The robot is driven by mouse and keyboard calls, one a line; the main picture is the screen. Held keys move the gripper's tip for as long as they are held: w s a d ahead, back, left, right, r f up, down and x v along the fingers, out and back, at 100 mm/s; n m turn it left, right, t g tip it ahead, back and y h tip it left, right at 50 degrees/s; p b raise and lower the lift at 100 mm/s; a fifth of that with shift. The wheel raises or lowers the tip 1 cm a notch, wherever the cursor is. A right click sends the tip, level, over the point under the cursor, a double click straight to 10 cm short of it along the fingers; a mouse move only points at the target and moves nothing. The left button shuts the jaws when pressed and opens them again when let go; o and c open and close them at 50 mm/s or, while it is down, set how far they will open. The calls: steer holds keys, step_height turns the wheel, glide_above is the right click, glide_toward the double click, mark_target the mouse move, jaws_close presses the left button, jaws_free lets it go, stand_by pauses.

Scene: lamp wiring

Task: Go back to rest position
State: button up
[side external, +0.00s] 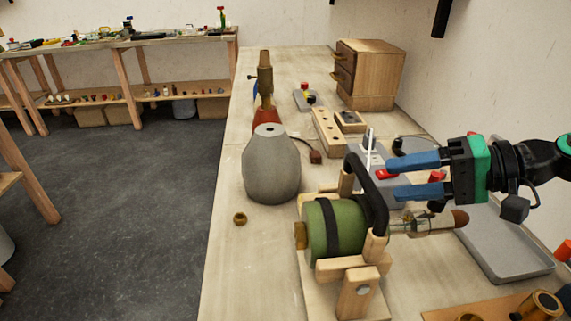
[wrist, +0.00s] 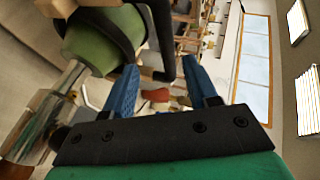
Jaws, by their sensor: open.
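My gripper (side external: 411,175), with two blue fingers on a black and green body, is open and empty in the side external view. It hangs above the right side of the bench, just right of the black handle (side external: 368,192) on the green cylinder (side external: 339,229). The cylinder lies in a wooden cradle (side external: 358,293). In the wrist view the two blue fingers (wrist: 163,85) are spread apart, with the green cylinder (wrist: 95,40) at the upper left. I cannot tell whether a finger touches the handle.
A grey lamp base (side external: 271,172) and a small brass ring (side external: 240,218) stand on the bench left of the cradle. A grey tray (side external: 507,262) lies at the right. A wooden drawer box (side external: 372,75) stands at the back. The bench's front left is clear.

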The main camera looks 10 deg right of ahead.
steer(key=v, duration=0.2)
steer(key=shift+s+d+r, duration=0.1)
steer(key=shift+d, duration=0.2)
steer(key=s+d+f+n+h, duration=0.1)
steer(key=s+d+f+h, duration=0.1)
steer(key=d+h, duration=0.4)
steer(key=s+d+f+n+t+h, duration=0.1)
steer(key=s+d+f+h, duration=0.2)
steer(key=d+h, duration=0.3)
steer(key=shift+s+d+n+t, duration=0.15)
steer(key=shift+d+n+t, duration=0.2)
steer(key=shift+d, duration=0.2)
